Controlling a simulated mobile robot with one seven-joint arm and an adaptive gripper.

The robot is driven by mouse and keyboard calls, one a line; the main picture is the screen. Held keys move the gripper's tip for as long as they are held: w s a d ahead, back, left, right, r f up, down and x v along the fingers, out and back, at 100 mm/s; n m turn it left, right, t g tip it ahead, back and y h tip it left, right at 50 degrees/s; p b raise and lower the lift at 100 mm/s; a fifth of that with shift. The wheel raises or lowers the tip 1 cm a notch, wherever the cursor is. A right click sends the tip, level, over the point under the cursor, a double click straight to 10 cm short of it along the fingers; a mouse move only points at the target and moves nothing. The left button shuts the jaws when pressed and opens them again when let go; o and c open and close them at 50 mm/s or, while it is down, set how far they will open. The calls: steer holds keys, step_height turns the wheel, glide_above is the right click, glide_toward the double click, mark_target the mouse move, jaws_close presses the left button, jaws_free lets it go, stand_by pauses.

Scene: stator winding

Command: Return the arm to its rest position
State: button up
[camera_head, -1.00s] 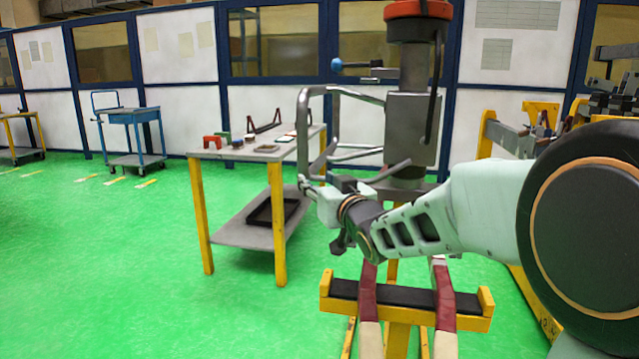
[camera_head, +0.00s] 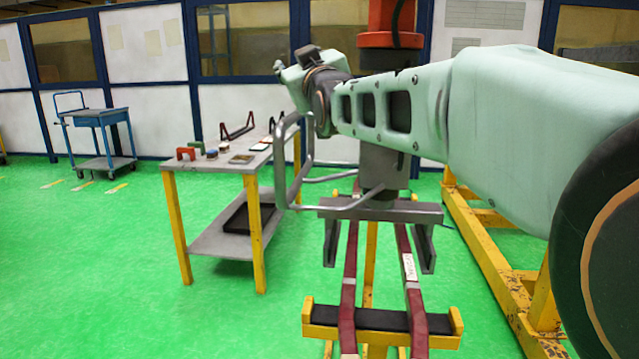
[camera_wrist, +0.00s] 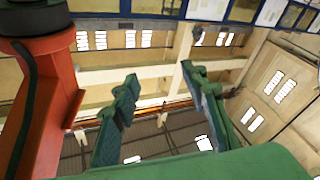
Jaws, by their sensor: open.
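My gripper shows in the wrist view (camera_wrist: 160,95) as two green fingers set well apart, with nothing between them. Behind the fingers are the hall's upper walls and windows, seen tilted. In the head view my pale green arm reaches from the right edge across to the upper middle. Its wrist end is raised in front of the wall panels, and the gripper fingers are not clearly visible there. A red and grey hanging tool (camera_head: 392,40) stands behind the arm, and its red body also fills the left of the wrist view (camera_wrist: 45,100).
A bent metal handle (camera_head: 290,165) and a grey crossbar (camera_head: 420,212) sit below my arm. Dark red bars lie on a yellow stand (camera_head: 440,340). A table (camera_head: 215,163) with small parts stands left of centre, a blue cart (camera_head: 97,117) farther left. Green floor is open at left.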

step_height(320, 180, up, 7)
steer(key=s+p, duration=0.1)
steer(key=p, duration=0.1)
steer(key=s+d+f+m+g+h+b, duration=0.1)
steer(key=s+d+f+m+g+b, duration=0.15)
steer(key=s+d+f, duration=0.65)
steer(key=s+d+f+m+g+h+b, duration=0.1)
steer(key=d+f+g+b, duration=0.2)
steer(key=f, duration=1.3)
steer(key=s+d+f+m+g+h+b, duration=0.2)
steer(key=s+d+f+g+b, duration=0.15)
steer(key=s+f, duration=1.1)
steer(key=s+d+f+m+g+h+b, duration=0.25)
steer(key=s+d+f+g, duration=0.2)
steer(key=s+f, duration=1)
step_height(320, 180, up, 37)
steer(key=w+a+p, duration=0.1)
steer(key=w+p, duration=0.1)
steer(key=p, duration=3.6)
steer(key=shift+r+y+p, duration=0.15)
steer(key=shift+y+p, duration=0.2)
steer(key=shift+y, duration=0.1)
